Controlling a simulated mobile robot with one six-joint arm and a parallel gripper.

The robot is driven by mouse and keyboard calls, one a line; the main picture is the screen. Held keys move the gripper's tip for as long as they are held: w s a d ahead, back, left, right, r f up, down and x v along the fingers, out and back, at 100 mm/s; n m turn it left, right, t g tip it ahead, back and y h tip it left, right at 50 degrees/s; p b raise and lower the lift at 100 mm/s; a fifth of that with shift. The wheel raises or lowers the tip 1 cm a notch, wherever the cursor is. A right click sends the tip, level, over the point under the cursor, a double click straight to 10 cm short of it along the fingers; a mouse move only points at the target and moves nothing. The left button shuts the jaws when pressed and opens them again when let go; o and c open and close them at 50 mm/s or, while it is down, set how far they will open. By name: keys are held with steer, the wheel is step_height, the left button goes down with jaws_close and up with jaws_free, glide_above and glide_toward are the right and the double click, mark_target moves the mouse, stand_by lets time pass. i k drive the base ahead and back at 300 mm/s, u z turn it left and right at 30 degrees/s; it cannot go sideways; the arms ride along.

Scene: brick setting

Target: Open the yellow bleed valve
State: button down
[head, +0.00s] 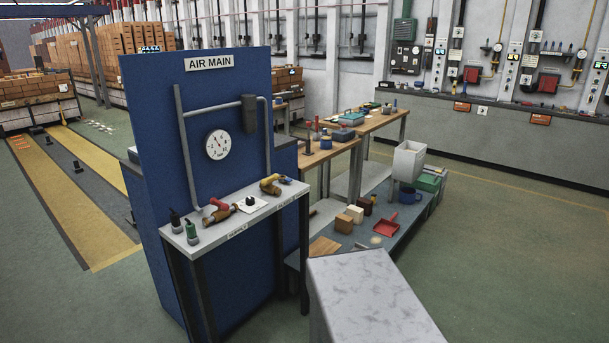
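A blue panel (148,120) headed "AIR MAIN" stands left of centre with a narrow grey shelf (238,222) on its front. Small labels on the shelf's front edge are too small to read surely, so I cannot tell which fitting is the bleed valve, nor whether either is open. My gripper is not in view.
A round gauge (218,144) and grey pipes (184,140) are on the panel. Green and black bottle-like items (191,233) stand at the shelf's left end. A pale marbled block (372,300) stands in front, right of the shelf. Green floor (520,240) is clear at right.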

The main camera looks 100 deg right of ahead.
mark_target(264, 181)
steer(key=u, duration=0.1)
steer(key=k, duration=2.2)
steer(key=z, duration=1.1)
steer(key=i, duration=1.05)
steer(key=z, duration=0.05)
